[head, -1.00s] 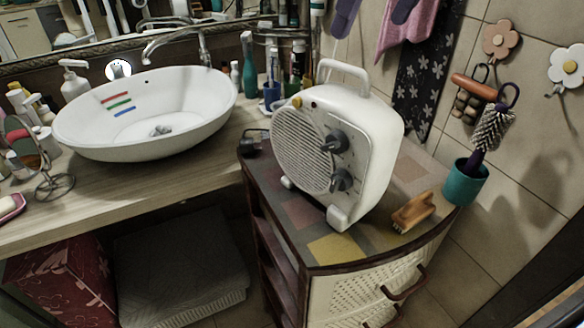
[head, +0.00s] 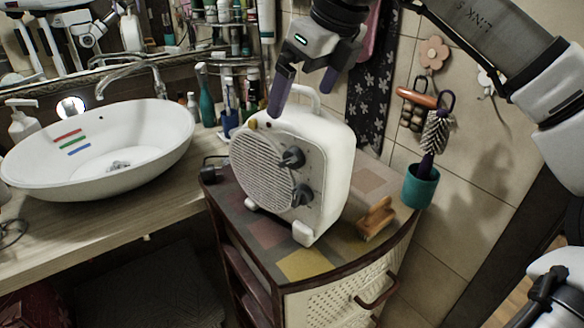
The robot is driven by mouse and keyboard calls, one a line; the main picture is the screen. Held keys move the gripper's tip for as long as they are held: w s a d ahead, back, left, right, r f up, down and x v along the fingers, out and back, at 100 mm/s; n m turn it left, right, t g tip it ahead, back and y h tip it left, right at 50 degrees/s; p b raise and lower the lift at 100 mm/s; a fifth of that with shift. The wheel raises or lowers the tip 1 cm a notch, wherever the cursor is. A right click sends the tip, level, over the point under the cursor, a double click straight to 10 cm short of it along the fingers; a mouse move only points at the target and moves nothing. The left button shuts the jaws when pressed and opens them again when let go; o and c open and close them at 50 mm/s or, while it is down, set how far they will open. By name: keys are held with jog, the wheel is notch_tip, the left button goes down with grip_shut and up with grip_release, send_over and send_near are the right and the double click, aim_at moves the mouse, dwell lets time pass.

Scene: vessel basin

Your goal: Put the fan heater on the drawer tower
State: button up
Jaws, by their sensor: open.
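The white fan heater (head: 323,165) stands upright on the patterned top of the drawer tower (head: 305,265), its round grille and two dark knobs facing front left. Its carry handle (head: 300,94) is on top. My gripper (head: 300,100) is open above the heater, fingers pointing down by the handle. One finger reaches down in front of the handle's left part; the other is to the right. I cannot tell whether they touch the handle.
A wooden brush (head: 376,218) and a teal cup (head: 420,187) with a brush in it stand right of the heater. A white basin (head: 100,150) is on the wooden counter (head: 110,230) at left. Bottles stand behind. A tiled wall closes the right side.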

aim_at(298, 111)
jog(key=p+x, duration=0.1)
jog(key=x, duration=0.4)
jog(key=shift+s+f, duration=0.1)
jog(key=shift+s, duration=0.1)
jog(key=shift+c, duration=0.4)
jog(key=c, duration=2)
